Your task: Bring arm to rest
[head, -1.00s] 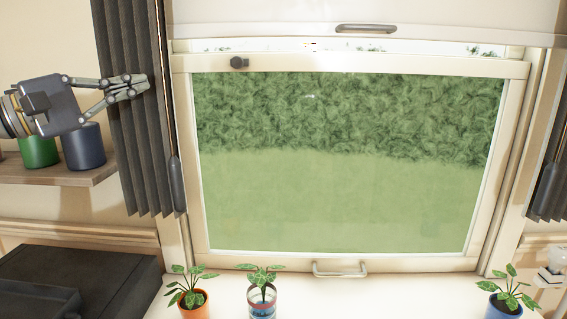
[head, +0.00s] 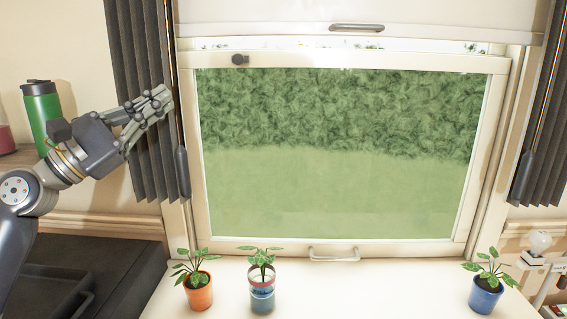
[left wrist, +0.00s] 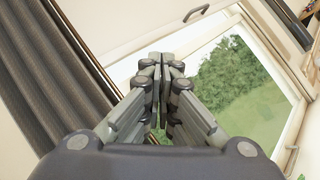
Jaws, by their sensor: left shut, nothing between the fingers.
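My left gripper (head: 160,100) is shut and empty. In the head view it is at the left, raised in front of the dark pleated curtain (head: 150,165) and pointing up and to the right towards the window frame. In the left wrist view its fingers (left wrist: 160,62) are together at the centre, with the curtain on the left and the window (left wrist: 240,75) on the right. My left arm comes in from the lower left. My right gripper does not show in either view.
Three potted plants stand on the white sill: an orange pot (head: 198,293), a striped pot (head: 262,297) and a blue pot (head: 485,295). A green flask (head: 42,112) stands on a shelf behind my arm. A dark box (head: 110,265) is below. A bulb (head: 540,241) is at right.

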